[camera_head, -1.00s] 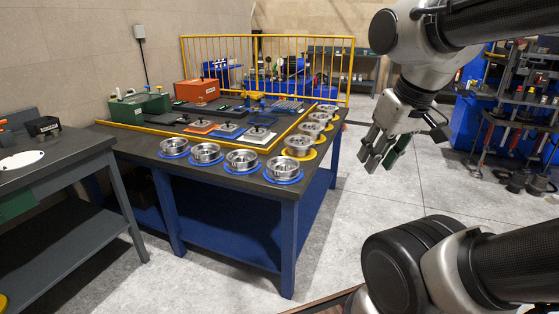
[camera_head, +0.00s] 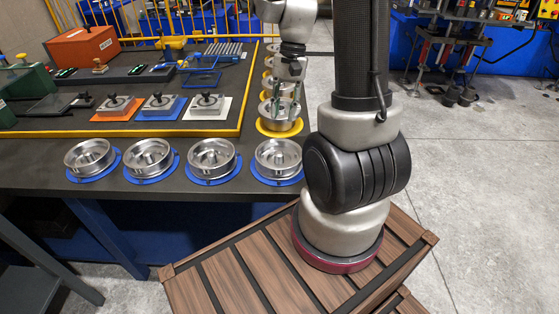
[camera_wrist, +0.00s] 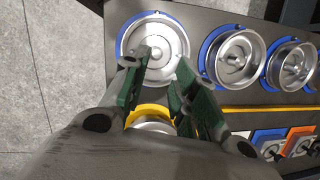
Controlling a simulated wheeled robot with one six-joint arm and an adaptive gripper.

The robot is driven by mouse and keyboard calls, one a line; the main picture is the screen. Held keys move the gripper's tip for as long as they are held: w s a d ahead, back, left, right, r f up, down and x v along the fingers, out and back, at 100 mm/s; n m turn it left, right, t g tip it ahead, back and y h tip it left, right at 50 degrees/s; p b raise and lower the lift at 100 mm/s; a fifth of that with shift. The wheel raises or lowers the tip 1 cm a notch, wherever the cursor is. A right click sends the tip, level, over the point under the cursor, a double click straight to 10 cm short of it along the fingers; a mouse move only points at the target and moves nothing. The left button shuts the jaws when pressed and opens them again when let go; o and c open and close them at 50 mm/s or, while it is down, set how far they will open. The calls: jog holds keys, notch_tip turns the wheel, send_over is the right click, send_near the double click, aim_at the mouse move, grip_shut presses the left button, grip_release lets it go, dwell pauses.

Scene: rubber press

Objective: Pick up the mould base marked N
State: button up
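Several round silver mould bases stand along the bench. Four-sided row aside, the front ones sit on blue discs, such as the rightmost one (camera_head: 278,158), which also shows in the wrist view (camera_wrist: 153,48). A column at the right sits on yellow discs; its nearest mould base (camera_head: 279,112) is partly covered by my fingers, and its yellow disc shows in the wrist view (camera_wrist: 150,109). My gripper (camera_head: 287,106) points down at this nearest one, fingers apart. In the wrist view my open gripper (camera_wrist: 163,62) has nothing between its fingertips. I cannot read any N mark.
A yellow rail (camera_head: 120,133) edges the inner bench area. Behind it are square plates with black knobs (camera_head: 158,103), an orange box (camera_head: 84,47) and green boxes. A wooden slatted platform (camera_head: 235,275) is under my arm. Grey floor at the right is open.

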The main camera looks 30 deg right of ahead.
jog(key=m+g, duration=0.1)
jog(key=m, duration=0.1)
send_near(280, 152)
jog(key=f, duration=0.1)
jog(key=shift+y, duration=0.5)
jog(key=x, duration=0.8)
jog(key=shift+s+d+f, duration=0.15)
jog(key=shift+f, duration=0.1)
grip_shut()
